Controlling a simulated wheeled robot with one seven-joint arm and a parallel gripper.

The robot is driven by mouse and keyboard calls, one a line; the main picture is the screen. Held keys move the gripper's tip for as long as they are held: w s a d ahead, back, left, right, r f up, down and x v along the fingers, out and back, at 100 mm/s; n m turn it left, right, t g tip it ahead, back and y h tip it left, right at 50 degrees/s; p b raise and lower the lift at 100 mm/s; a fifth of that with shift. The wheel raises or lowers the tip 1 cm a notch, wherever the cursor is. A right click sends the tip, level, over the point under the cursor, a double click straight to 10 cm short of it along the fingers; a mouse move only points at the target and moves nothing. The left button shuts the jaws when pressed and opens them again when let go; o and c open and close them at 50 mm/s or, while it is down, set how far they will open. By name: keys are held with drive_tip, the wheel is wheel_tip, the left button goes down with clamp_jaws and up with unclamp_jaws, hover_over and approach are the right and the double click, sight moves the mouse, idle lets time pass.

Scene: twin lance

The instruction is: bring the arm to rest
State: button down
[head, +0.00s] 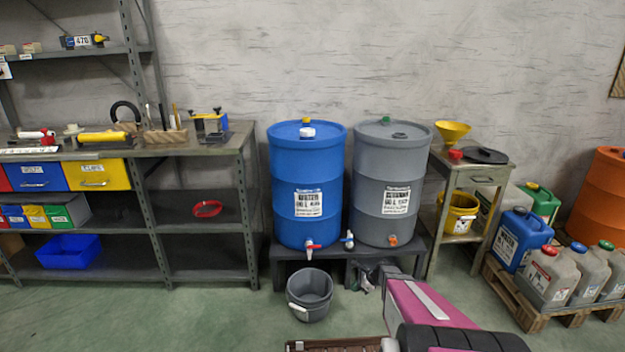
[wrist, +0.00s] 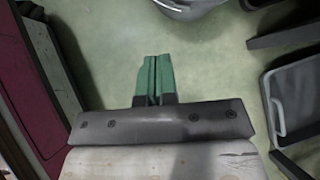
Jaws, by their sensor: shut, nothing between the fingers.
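My gripper (wrist: 154,80) shows in the wrist view, with its two green fingertips pressed together and nothing between them. Below it in that view is pale green floor. In the head view my pink and black arm (head: 428,306) reaches up from the bottom right, in front of the low stand under the drums. My fingertips cannot be made out clearly in the head view.
A blue drum (head: 307,180) and a grey drum (head: 388,175) stand on a low dark stand (head: 434,245). A grey bucket (head: 310,297) is on the floor. Shelving (head: 190,150) stands left; a small trolley (head: 480,185) and a pallet of canisters (head: 527,308) stand right. Floor at front left is clear.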

drive_tip(key=s+a+r+n+g+h, duration=0.1)
drive_tip(key=s+r+n+h, duration=0.3)
drive_tip(key=s+r+n, duration=0.6)
drive_tip(key=s+a+r+n+g+h, duration=0.1)
drive_tip(key=s+a+r+n+h, duration=0.3)
drive_tip(key=s+r+n, duration=0.6)
wheel_tip(320, 180, up, 8)
drive_tip(key=shift+s+r, duration=0.1)
drive_tip(key=shift+s, duration=0.5)
